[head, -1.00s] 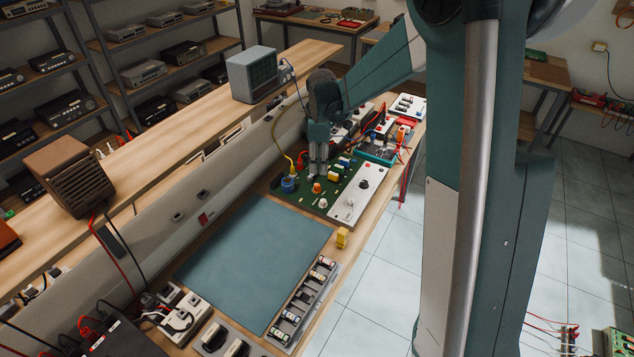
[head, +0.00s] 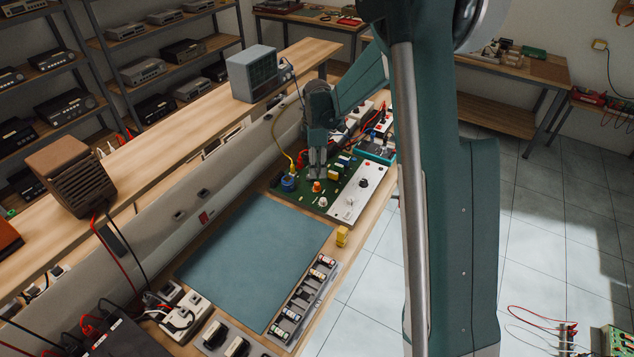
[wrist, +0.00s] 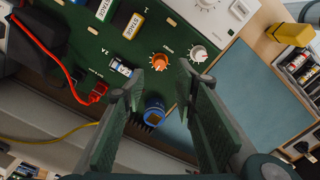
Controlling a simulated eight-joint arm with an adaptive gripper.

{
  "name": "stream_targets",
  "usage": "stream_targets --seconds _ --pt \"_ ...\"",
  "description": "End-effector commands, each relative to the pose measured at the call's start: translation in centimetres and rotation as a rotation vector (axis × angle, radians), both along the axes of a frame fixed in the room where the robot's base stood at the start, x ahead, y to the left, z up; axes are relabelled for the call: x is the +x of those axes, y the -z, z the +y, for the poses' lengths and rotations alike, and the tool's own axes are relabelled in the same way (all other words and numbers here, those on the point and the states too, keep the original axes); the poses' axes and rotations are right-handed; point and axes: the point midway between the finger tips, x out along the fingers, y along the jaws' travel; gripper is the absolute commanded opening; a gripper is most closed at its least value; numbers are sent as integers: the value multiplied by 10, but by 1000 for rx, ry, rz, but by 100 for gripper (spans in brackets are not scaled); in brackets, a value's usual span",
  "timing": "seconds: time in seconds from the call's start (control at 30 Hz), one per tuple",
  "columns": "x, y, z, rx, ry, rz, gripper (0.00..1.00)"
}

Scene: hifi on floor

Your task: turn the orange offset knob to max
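The orange knob (head: 317,187) stands on the green circuit board (head: 276,191) on the bench. In the wrist view the orange knob (wrist: 160,61) lies just beyond the fingertips, roughly between their lines. My gripper (wrist: 158,80) is open with nothing between its fingers. In the head view my gripper (head: 317,175) points down over the board, close to the orange knob. I cannot tell its exact height above the knob. The knob's pointer mark is too small to read.
A pale grey knob (wrist: 198,53) sits close to the right of the orange one. A white panel (head: 361,193) borders the board. The blue-grey mat (head: 255,260) is clear.

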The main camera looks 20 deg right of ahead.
Motion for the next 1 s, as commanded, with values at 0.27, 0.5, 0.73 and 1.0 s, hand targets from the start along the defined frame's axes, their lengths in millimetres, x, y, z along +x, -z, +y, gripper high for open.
stream_targets --seconds 0.27,0.5,0.73,1.0 --pt "0 17 0 0 0 0 29" --pt "0 45 0 0 0 0 29" --pt "0 68 0 0 0 0 29" --pt "0 77 0 0 0 0 29"
